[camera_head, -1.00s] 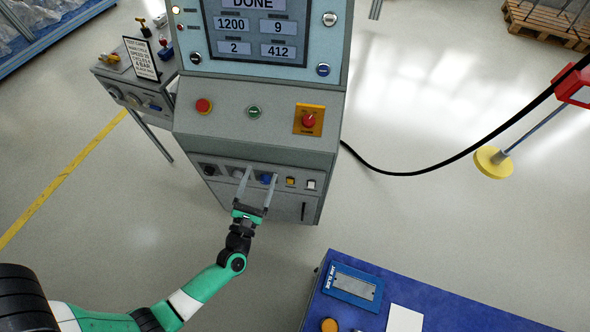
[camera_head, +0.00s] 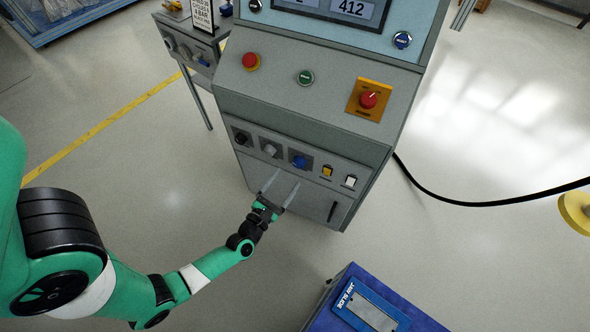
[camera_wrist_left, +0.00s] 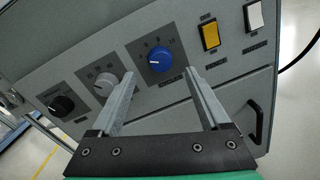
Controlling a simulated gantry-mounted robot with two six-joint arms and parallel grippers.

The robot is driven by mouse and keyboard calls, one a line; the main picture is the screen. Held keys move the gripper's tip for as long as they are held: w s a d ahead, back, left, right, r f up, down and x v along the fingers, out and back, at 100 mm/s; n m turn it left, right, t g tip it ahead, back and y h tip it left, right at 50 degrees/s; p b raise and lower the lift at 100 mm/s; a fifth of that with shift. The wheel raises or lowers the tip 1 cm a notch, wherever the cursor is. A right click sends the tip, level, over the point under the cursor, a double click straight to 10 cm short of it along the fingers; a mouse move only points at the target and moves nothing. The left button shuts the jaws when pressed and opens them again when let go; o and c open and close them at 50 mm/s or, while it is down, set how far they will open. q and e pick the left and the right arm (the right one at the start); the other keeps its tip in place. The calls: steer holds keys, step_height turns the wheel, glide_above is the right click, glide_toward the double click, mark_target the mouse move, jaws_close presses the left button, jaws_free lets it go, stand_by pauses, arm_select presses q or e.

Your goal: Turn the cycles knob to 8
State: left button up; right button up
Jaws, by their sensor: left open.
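Three knobs sit in a row on the lower front panel of the grey machine: a black one (camera_head: 241,138), a grey one (camera_head: 270,150) and a blue one (camera_head: 299,161). They also show in the left wrist view, the black (camera_wrist_left: 61,106), grey (camera_wrist_left: 104,84) and blue (camera_wrist_left: 159,60). In the left wrist view the blue knob lies between and beyond the fingertips. My right gripper is not in view.
A yellow switch (camera_head: 327,171) and a white switch (camera_head: 350,181) sit right of the blue knob. Above are red (camera_head: 251,61) and green (camera_head: 305,77) buttons and a red knob on a yellow plate (camera_head: 368,99). A blue box (camera_head: 345,310) stands at lower right.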

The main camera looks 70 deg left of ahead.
mark_target(297, 165)
arm_select(q)
steer(key=b+x, duration=0.1)
steer(key=x, duration=0.5)
steer(key=shift+w+a, duration=0.15)
jaws_close()
